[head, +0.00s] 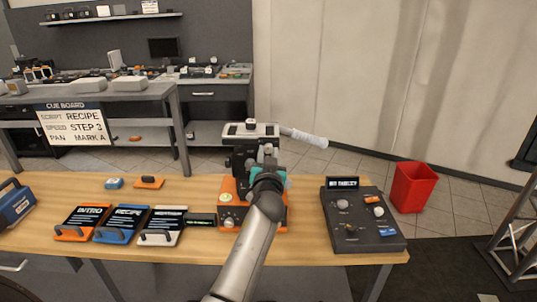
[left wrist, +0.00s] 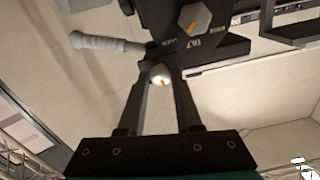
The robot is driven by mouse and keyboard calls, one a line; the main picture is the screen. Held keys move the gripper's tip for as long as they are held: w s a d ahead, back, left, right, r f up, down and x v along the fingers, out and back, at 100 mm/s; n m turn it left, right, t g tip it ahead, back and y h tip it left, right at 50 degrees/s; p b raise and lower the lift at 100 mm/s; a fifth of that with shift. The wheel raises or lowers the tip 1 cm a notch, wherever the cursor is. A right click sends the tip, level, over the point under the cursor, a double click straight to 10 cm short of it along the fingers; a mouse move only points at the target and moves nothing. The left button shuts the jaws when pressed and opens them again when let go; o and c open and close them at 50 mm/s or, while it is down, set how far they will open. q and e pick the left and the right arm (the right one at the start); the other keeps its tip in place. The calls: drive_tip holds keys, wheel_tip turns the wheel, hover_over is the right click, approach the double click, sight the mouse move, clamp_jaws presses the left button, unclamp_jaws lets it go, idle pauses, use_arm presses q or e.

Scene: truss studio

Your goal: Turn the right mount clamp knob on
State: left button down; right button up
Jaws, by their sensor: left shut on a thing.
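The mount (head: 241,160) is a dark pan-tilt head on an orange base, standing on the wooden table, with a flat plate (head: 250,130) on top. My left gripper (head: 265,172) reaches up to its near side and hides part of it. In the left wrist view, the fingers (left wrist: 160,85) are shut on a small pale round knob (left wrist: 160,72). A hexagonal knob (left wrist: 195,19) marked like TILT, with an orange line, sits above it. I cannot read whether the held knob is the right mount clamp knob. My right gripper is not in view.
A grey-wrapped handle (head: 305,136) sticks out right from the mount. A dark control box (head: 362,222) stands to the right. Several cards (head: 125,222) lie to the left. A red bin (head: 413,187) is on the floor. The table's back right is clear.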

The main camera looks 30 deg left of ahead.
use_arm(q)
drive_tip(key=m, duration=0.6)
drive_tip(key=shift+r+p, duration=0.15)
drive_tip(key=shift+p, duration=0.25)
drive_tip(key=m+p, duration=0.1)
drive_tip(key=m, duration=0.5)
drive_tip(key=shift+m, duration=0.3)
drive_tip(key=c, duration=0.6)
unclamp_jaws()
